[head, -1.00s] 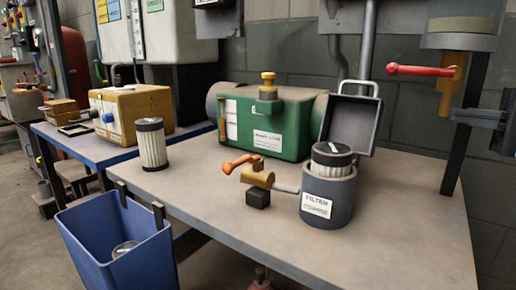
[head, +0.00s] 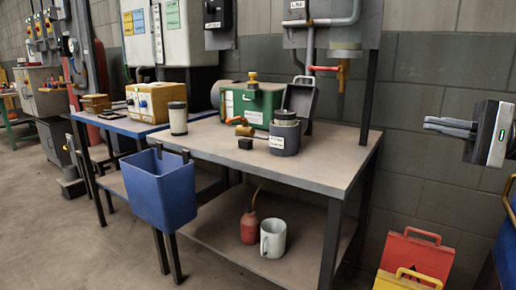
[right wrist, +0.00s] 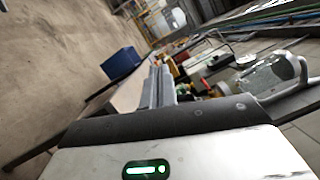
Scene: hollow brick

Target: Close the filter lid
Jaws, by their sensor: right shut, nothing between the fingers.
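The filter housing (head: 284,140) is a dark grey cup with a white label, standing on the workbench near its right end in the head view. Its square lid (head: 300,97) stands open, tilted up behind it. A filter cartridge with a dark top (head: 286,116) sits in the housing. My right gripper (head: 428,124) is at the right of the head view, well to the right of the bench. Its fingers are together and empty. In the right wrist view the fingers (right wrist: 158,85) also lie close together. My left gripper is out of view.
A second filter cartridge (head: 178,118), a green tank (head: 250,105) and an orange-handled valve (head: 243,128) stand on the workbench (head: 225,150). A blue bin (head: 165,190) hangs at its front. A red can (head: 250,227) and white mug (head: 273,239) stand below.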

